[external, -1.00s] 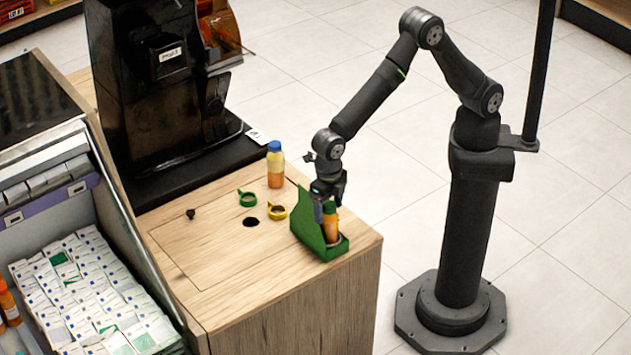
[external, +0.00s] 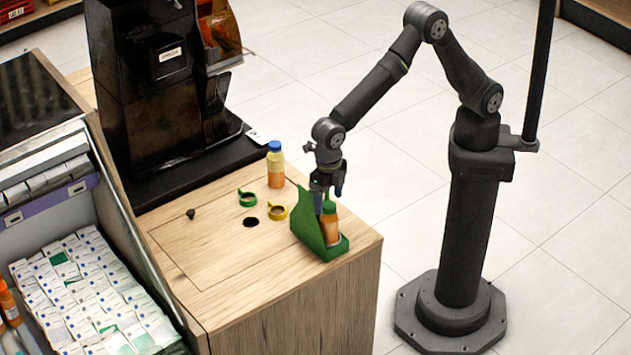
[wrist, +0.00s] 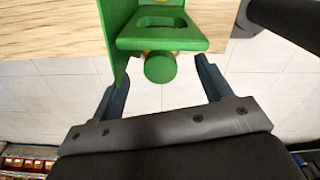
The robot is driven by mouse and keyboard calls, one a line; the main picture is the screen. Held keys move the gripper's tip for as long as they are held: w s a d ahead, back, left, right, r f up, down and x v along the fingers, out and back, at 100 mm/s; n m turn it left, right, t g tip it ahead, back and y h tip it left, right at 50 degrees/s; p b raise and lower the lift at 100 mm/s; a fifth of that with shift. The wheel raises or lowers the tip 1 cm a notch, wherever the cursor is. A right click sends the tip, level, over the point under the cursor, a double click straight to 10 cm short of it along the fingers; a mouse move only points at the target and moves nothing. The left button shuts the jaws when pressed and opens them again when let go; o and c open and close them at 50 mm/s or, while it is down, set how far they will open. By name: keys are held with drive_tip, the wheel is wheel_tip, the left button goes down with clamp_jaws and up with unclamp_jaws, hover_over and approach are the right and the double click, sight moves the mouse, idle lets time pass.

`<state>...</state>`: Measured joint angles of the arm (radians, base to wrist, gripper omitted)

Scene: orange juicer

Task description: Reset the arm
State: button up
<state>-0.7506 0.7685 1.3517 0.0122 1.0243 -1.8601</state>
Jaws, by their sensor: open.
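My gripper (external: 329,206) is open just above a small orange bottle with a green cap (external: 331,228). The bottle stands in a green holder (external: 309,220) near the right edge of the wooden counter. In the wrist view the two fingers of my gripper (wrist: 160,82) are spread wide on either side of the round green cap (wrist: 160,68), apart from it. The green holder (wrist: 165,33) lies at the top of that view, and it hides most of the bottle there.
A blue-capped orange bottle (external: 275,165), a green ring (external: 247,198) and a yellow ring (external: 277,212) are on the counter (external: 225,270). The black juicer (external: 150,85) stands behind. A bin of white boxes (external: 80,295) is at left.

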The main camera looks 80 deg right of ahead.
wheel_tip(320, 180, down, 6)
drive_tip(key=shift+s+r, duration=0.1)
drive_tip(key=shift+r, duration=0.1)
wheel_tip(320, 180, up, 28)
drive_tip(key=w+d+f+m, duration=0.2)
drive_tip(key=d+f+m, duration=0.2)
drive_tip(key=d, duration=0.6)
drive_tip(key=w+d+f+m, duration=0.3)
drive_tip(key=d+f+m, duration=0.1)
drive_tip(key=d, duration=0.7)
drive_tip(key=w+d+f+m, duration=0.2)
drive_tip(key=d+f+m, duration=0.2)
drive_tip(key=d, duration=0.7)
drive_tip(key=shift+w+d+f, duration=0.15)
drive_tip(key=shift+w+f, duration=0.05)
drive_tip(key=shift+w, duration=0.1)
